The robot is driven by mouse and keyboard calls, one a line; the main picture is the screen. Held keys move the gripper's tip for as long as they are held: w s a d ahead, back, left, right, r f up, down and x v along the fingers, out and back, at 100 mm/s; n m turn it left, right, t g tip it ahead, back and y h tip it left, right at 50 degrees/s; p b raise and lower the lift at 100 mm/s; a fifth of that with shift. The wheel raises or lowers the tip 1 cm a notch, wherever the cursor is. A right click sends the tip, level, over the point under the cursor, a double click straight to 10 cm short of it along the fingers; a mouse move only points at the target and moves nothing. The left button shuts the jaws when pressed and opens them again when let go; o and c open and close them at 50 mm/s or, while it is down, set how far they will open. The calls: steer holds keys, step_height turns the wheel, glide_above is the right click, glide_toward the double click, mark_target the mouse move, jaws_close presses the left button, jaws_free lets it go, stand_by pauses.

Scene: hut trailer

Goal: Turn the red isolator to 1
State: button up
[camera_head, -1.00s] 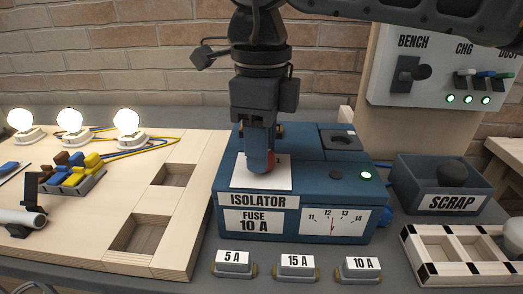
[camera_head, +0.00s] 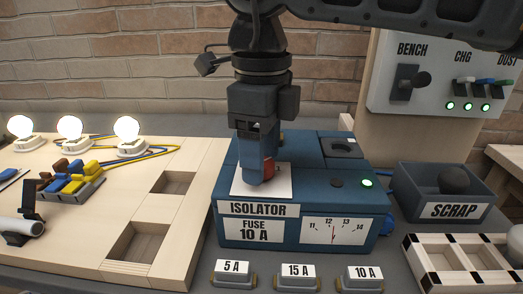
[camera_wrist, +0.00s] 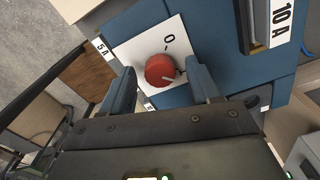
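The red isolator knob (camera_wrist: 160,70) sits on a white plate (camera_wrist: 130,50) on top of the blue isolator box (camera_head: 302,182). In the wrist view a pale pointer line on the knob points to the lower right; an O mark shows beyond the knob, and I cannot make out a 1. My gripper (camera_wrist: 162,78) is open, with its two blue fingers on either side of the knob and gaps showing to it. In the head view my gripper (camera_head: 262,178) points down over the plate and hides most of the knob (camera_head: 269,168).
Fuses marked 5 A (camera_head: 236,270), 15 A (camera_head: 297,272) and 10 A (camera_head: 360,275) stand before the box. A scrap bin (camera_head: 455,211) and a divided tray (camera_head: 420,262) stand at right. A switch panel (camera_head: 440,80) rises behind. Lit bulbs (camera_head: 127,128) stand at left.

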step_height(320, 180, up, 8)
steer(key=shift+f, duration=0.1)
stand_by(0.6)
